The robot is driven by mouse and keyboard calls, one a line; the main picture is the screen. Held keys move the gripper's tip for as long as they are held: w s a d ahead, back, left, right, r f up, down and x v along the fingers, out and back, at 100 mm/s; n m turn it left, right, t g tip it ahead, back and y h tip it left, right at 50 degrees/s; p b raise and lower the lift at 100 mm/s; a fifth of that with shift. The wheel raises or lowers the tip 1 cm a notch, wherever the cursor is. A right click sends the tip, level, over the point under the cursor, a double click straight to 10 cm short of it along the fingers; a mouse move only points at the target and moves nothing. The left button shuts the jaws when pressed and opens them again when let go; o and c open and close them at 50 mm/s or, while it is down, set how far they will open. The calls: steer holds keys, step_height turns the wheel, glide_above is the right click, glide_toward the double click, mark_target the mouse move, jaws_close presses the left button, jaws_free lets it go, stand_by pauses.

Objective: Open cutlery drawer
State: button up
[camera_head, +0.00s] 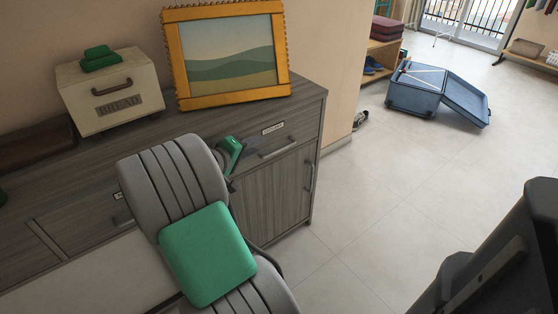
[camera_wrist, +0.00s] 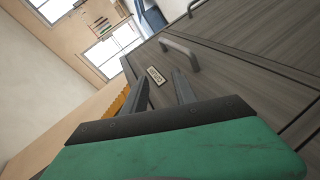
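A grey wood-grain cabinet (camera_head: 275,195) has a closed top drawer at its right end, with a small pale label (camera_head: 272,128) and a bar handle (camera_head: 278,148). The label's text is too small to read. In the wrist view the label (camera_wrist: 157,75) and the bar handle (camera_wrist: 180,55) lie ahead of my gripper (camera_wrist: 162,85). My gripper's two fingers are apart with nothing between them, and they are short of the handle. In the head view my green gripper body (camera_head: 232,155) is just left of the handle; my arm partly hides the drawer fronts.
Another labelled drawer (camera_head: 85,222) is at the left. Below the right drawer is a cabinet door with a vertical handle (camera_head: 311,176). A bread box (camera_head: 112,92) and a framed picture (camera_head: 228,94) stand on top. A blue suitcase (camera_head: 415,90) lies open farther back. The floor at right is mostly clear.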

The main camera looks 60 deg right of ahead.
mark_target(276, 151)
steer(key=d+f+n, duration=0.1)
steer(key=f+n, duration=0.1)
steer(key=n, duration=0.1)
steer(key=s+d+f+n, duration=0.1)
steer(key=f+n, duration=0.1)
steer(key=n, duration=0.1)
steer(key=s+d+f+n+h, duration=0.1)
steer(key=f+n, duration=0.1)
steer(key=n, duration=0.2)
steer(key=shift+s+d, duration=0.1)
steer(key=shift+s, duration=0.05)
steer(key=shift+d+f+n+t+b, duration=0.2)
steer(key=shift+d+n+t+b, duration=0.05)
steer(key=shift+n+t+b, duration=0.1)
steer(key=b+x, duration=0.1)
steer(key=x, duration=0.6)
steer(key=shift+s+d+b, duration=0.1)
steer(key=shift+d+b, duration=0.05)
steer(key=shift+b, duration=0.25)
steer(key=shift+c, duration=0.2)
jaws_close()
steer(key=shift+r, duration=0.15)
